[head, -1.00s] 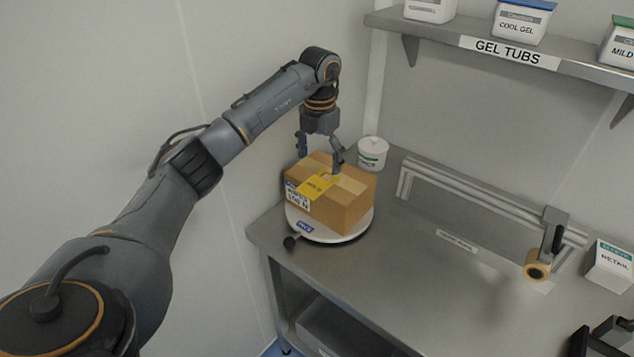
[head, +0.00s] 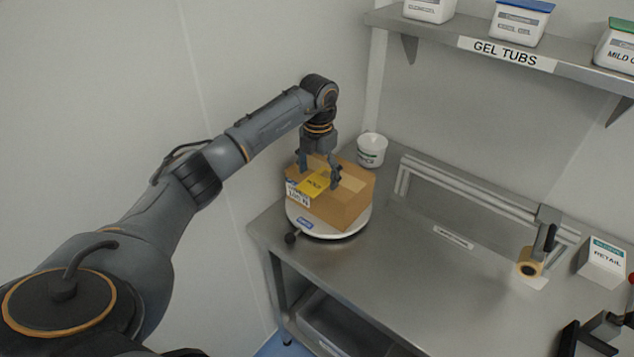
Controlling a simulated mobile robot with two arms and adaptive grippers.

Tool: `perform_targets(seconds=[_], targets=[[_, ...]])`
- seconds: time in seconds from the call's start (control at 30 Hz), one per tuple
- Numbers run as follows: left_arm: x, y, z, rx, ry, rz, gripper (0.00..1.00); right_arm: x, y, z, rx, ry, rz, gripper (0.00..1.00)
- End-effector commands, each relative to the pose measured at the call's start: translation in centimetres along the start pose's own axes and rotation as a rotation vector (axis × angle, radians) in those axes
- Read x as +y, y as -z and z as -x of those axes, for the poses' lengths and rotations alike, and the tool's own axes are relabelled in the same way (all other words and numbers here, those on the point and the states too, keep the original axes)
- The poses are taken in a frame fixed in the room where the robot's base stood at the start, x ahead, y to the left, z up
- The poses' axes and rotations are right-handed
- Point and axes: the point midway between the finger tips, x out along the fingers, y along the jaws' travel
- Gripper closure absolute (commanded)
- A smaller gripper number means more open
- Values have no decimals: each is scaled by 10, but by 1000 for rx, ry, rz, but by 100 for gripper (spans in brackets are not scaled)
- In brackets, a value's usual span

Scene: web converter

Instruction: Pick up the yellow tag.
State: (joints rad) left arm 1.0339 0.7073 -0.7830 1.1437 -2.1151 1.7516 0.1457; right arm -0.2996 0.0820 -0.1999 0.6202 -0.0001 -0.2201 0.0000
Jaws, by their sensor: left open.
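The yellow tag (head: 313,184) lies on the top of a brown cardboard box (head: 345,208), near its front left edge. A white printed label (head: 298,195) is on the box's side below it. The box sits on a round white turntable (head: 330,233) at the left end of the steel bench. My left gripper (head: 319,181) points down over the box with its fingers apart, one on each side of the tag. I cannot tell whether the fingertips touch the box or tag. Its fingers hide part of the box top.
A metal rail (head: 470,200) with a tape roll (head: 528,263) runs along the back of the bench (head: 420,285). A RETAIL box (head: 602,262) is at right. A shelf (head: 480,42) with tubs hangs above. The bench middle is clear.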

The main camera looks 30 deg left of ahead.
Motion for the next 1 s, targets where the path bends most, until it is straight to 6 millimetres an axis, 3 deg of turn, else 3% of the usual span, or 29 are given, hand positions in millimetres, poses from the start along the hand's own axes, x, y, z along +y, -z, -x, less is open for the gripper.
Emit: perform_targets(seconds=[0.4, 0.63, 1.0], targets=[[0, 0, -2, 0, -1, 1, 17, 0, 0, -1, 0, 0, 0, 66], [0, 0, -2, 0, -1, 1, 61, 0, 0, -1, 0, 0, 0, 66], [0, 0, -2, 1, 0, 0, 61, -2, 0, 0, 0, 2, -1, 66]])
